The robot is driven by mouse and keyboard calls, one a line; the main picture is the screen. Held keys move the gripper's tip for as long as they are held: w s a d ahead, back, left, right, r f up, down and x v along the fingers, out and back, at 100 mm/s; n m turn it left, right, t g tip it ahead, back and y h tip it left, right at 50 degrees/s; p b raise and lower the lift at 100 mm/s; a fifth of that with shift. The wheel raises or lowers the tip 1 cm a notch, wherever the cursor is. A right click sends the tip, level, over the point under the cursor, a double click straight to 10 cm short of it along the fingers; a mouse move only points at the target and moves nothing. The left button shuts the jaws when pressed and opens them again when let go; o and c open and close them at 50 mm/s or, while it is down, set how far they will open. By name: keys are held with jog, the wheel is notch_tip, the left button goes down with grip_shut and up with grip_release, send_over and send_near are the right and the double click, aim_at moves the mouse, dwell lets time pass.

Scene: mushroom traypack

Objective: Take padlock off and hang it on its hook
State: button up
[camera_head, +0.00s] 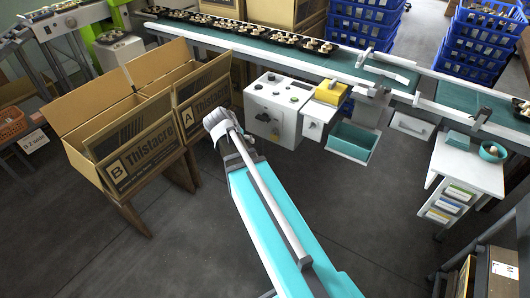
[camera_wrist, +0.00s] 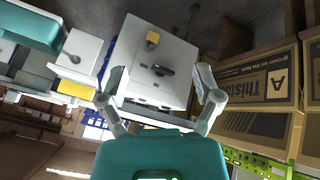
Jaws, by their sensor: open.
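The white control cabinet (camera_head: 278,105) stands under the conveyor, just beyond the end of my arm. In the wrist view the cabinet (camera_wrist: 150,95) lies between my fingers, with a small dark fitting (camera_wrist: 163,70) on its face. I cannot tell whether this fitting is the padlock or a switch handle. A yellow part (camera_wrist: 152,38) sits near the cabinet's far edge. I cannot make out a hook. My gripper (camera_wrist: 160,84) is open and empty, its fingers spread either side of the cabinet face. In the head view my gripper (camera_head: 218,122) is small, its fingertips unclear.
Cardboard boxes marked A (camera_head: 203,107) and B (camera_head: 124,150) stand on a wooden stand left of my gripper. A teal bin (camera_head: 351,142) and a yellow machine (camera_head: 331,92) are right of the cabinet. The conveyor (camera_head: 290,53) runs behind. The floor in front is clear.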

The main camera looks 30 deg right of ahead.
aim_at(273, 138)
jog(key=w+d+f+m+t+h+b, duration=0.2)
jog(key=w+d+f+b, duration=0.4)
jog(key=b, duration=0.7)
jog(key=w+d+f+m+t+h+b, duration=0.1)
jog(key=w+d+f+m+h+b, duration=0.3)
jog(key=d+f+b, duration=0.6)
notch_tip(273, 138, down, 3)
jog(key=w+h+b, duration=0.1)
jog(key=w+b, duration=0.1)
jog(key=b, duration=0.2)
jog(key=shift+d+r+t+b, duration=0.2)
jog(key=shift+t+b, duration=0.1)
jog(key=shift+t, duration=0.1)
jog(key=shift+w+d+f, duration=0.1)
jog(key=shift+b+x, duration=1.15)
jog(key=shift+x, duration=2.7)
jog(key=c, duration=0.8)
